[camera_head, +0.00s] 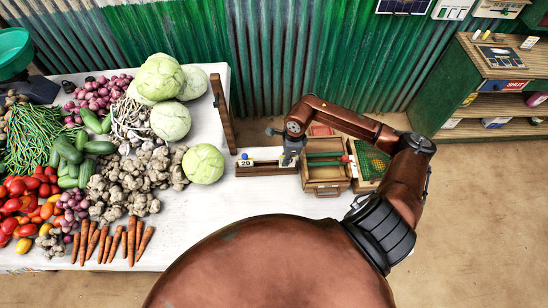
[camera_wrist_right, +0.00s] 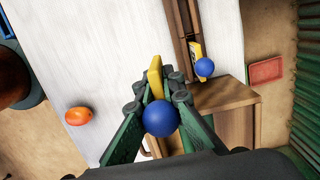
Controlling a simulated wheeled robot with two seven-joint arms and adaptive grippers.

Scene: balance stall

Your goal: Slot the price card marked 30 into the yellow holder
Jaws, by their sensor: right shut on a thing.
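My right gripper (camera_head: 291,158) is over the right part of a wooden card rack (camera_head: 262,171) on the white table. In the right wrist view the gripper (camera_wrist_right: 160,100) is shut on a yellow-edged card (camera_wrist_right: 155,78) with a blue ball (camera_wrist_right: 160,118) on it. The number on this card cannot be read. Another card, marked 20 (camera_head: 245,163), stands in the rack at its left end, and its blue ball also shows in the right wrist view (camera_wrist_right: 204,67). I cannot make out the yellow holder. My left gripper is out of view.
A wooden box (camera_head: 326,188) stands right of the rack. Vegetables, including a cabbage (camera_head: 203,163), cover the left of the table. An orange item (camera_wrist_right: 78,116) lies on the table in the right wrist view. The table's front middle (camera_head: 190,225) is clear.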

